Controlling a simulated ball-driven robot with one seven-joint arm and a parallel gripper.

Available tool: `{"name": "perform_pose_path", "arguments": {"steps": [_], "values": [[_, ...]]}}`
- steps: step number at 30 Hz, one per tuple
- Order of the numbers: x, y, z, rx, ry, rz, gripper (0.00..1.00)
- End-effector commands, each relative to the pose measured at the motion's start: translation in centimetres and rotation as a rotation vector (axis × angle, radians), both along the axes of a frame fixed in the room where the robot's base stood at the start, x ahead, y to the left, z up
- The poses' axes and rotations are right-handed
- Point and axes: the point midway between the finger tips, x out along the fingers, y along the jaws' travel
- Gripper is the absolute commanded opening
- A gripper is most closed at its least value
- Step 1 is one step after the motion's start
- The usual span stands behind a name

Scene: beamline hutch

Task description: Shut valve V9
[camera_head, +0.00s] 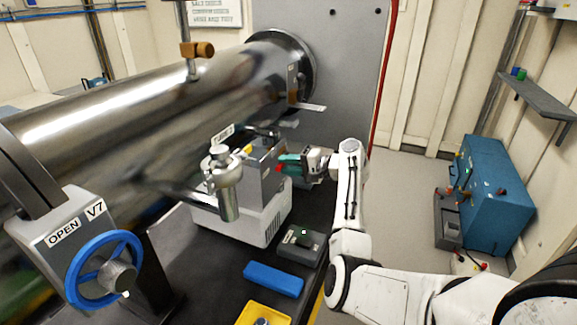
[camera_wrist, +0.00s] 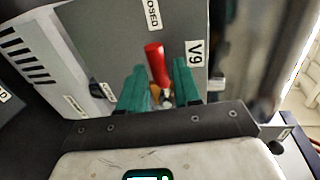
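Valve V9 shows in the wrist view as a grey box face (camera_wrist: 105,35) with a V9 label (camera_wrist: 195,52) and a red lever (camera_wrist: 155,62). A label ending in "OSED" (camera_wrist: 153,14) sits beyond the lever's far end. My gripper (camera_wrist: 160,72) has two teal fingers, one on each side of the lever. They stand apart, and a narrow gap shows beside the lever; contact cannot be made out. In the head view my gripper (camera_head: 284,162) is at the right side of the grey box (camera_head: 262,180), with a bit of red at its tips.
A blue handwheel (camera_head: 103,270) on valve V7, labelled OPEN, is at the front left. A steel pipe (camera_head: 150,85) runs behind the box. A dark control box (camera_head: 301,245), a blue block (camera_head: 273,279) and a yellow tray (camera_head: 250,312) lie on the bench.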

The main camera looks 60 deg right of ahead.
Motion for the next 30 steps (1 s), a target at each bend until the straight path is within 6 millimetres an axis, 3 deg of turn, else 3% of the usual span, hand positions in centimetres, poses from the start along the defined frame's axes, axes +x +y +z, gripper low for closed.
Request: {"name": "perform_pose_path", "arguments": {"steps": [4,14,30], "values": [[0.0,0.0,0.0,-0.001,0.001,0.000,0.45],[-0.8,-0.1,0.0,-0.002,0.001,-0.002,0.45],[-9.6,-0.4,1.7,-0.002,0.001,-0.002,0.45]]}}
